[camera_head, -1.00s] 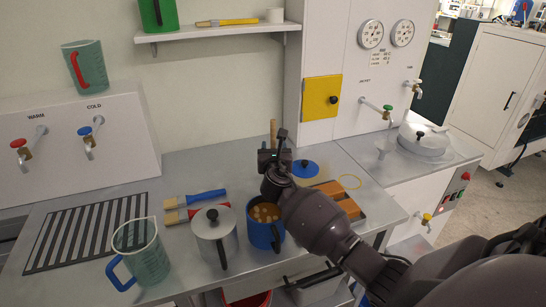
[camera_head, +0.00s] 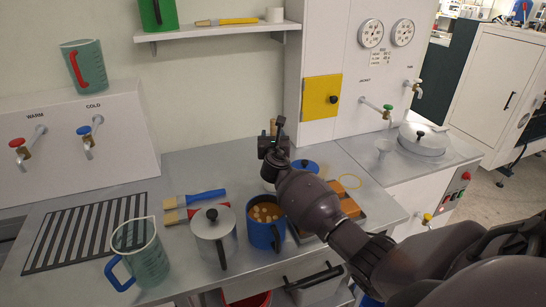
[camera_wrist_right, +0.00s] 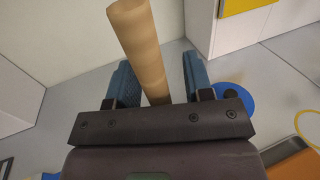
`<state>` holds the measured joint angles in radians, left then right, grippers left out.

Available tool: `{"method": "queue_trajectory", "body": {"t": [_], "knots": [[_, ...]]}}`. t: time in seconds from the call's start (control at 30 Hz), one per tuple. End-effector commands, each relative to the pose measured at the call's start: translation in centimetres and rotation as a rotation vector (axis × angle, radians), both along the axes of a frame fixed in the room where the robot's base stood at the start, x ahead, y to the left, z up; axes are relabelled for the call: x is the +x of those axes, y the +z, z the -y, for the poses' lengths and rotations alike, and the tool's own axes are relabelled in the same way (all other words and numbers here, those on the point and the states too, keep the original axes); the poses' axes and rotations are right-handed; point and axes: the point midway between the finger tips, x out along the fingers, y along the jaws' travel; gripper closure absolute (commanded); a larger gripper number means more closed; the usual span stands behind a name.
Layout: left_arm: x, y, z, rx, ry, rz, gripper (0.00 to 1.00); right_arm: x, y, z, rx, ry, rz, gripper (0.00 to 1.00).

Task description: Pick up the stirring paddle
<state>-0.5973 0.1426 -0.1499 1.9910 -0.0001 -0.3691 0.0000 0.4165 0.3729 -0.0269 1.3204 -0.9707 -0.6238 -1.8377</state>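The stirring paddle's wooden handle (camera_head: 273,127) stands up at the back of the worktop, mostly hidden behind my right gripper (camera_head: 274,143). In the right wrist view the light-brown handle (camera_wrist_right: 137,45) rises, slightly tilted, between the two blue fingers of my right gripper (camera_wrist_right: 160,85). The fingers are open, with a gap showing on each side of the handle. The paddle's lower end is hidden. My left gripper is not in view.
A blue pot (camera_head: 263,233) with orange contents and a lidded metal pot (camera_head: 214,240) stand in front of the arm. A clear jug (camera_head: 148,262), brushes (camera_head: 196,198) and a blue lid (camera_head: 306,166) are nearby. The cabinet (camera_head: 318,60) stands to the right.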

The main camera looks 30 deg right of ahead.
Motion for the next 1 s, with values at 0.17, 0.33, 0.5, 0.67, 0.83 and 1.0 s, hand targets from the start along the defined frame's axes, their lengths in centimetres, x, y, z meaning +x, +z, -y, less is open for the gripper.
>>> {"method": "queue_trajectory", "body": {"t": [0.17, 0.33, 0.5, 0.67, 0.83, 1.0], "knots": [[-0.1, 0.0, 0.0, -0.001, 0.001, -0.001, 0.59, 0.0, 0.0, 0.0, 0.000, 0.000, 0.000, 0.81], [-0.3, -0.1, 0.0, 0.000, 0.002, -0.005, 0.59, 0.0, 0.0, 0.0, 0.000, 0.000, 0.000, 1.00], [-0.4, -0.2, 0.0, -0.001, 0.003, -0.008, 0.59, 0.0, 0.0, 0.0, 0.000, 0.000, 0.000, 1.00], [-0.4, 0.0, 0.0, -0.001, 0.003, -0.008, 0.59, 0.0, 0.6, 0.0, 0.001, -0.001, 0.002, 1.00], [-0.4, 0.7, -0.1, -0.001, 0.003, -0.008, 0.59, 0.0, 3.2, 0.0, -0.001, 0.000, 0.004, 1.00], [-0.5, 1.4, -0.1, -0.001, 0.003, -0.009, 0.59, 0.0, 7.3, 0.0, -0.002, 0.001, 0.006, 1.00]]}}
